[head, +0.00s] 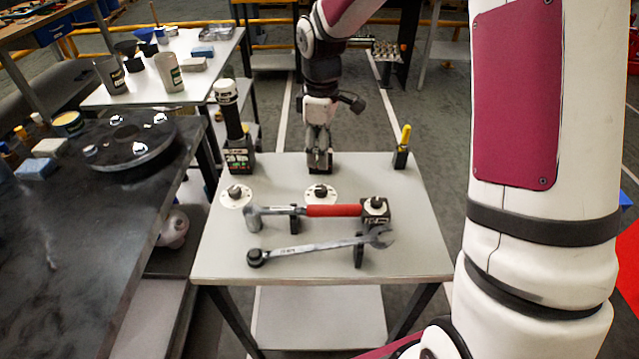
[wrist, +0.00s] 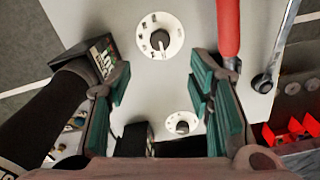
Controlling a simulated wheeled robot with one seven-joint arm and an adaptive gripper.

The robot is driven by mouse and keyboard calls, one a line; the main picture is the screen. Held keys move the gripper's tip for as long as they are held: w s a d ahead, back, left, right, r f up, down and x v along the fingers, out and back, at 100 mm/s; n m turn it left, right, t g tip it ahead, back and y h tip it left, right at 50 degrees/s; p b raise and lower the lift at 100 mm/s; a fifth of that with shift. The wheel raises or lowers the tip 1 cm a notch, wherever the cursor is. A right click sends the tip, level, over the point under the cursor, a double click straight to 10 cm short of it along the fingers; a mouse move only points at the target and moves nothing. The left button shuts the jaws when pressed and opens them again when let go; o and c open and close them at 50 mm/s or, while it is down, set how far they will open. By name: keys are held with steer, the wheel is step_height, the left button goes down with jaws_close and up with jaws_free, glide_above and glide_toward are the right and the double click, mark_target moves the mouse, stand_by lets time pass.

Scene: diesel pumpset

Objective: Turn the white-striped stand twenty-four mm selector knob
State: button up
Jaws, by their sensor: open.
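Two white dials with dark knobs lie on the grey table, the left dial (head: 236,195) and the middle dial (head: 320,194). The left dial lies in front of a labelled black stand (head: 240,160) bearing a tall black cylinder with white bands near its top. My gripper (head: 318,150) points down over the back of the table, behind the middle dial. In the wrist view my gripper (wrist: 162,95) is open, its green-padded fingers well apart. A nearer, larger dial (wrist: 160,37) and a farther, smaller dial (wrist: 181,123) show between them. The printing is too small to read.
A red-handled hammer (head: 333,211) and a wrench (head: 320,246) lie on supports in front of the dials. A dark block with a knob (head: 376,207) stands by the handle, a yellow-topped holder (head: 402,155) at back right. A dark workbench (head: 60,230) is left.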

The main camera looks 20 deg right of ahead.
mark_target(321, 189)
step_height(321, 189, down, 12)
steer(key=shift+r+b, duration=0.25)
steer(key=shift+b, duration=0.3)
jaws_close()
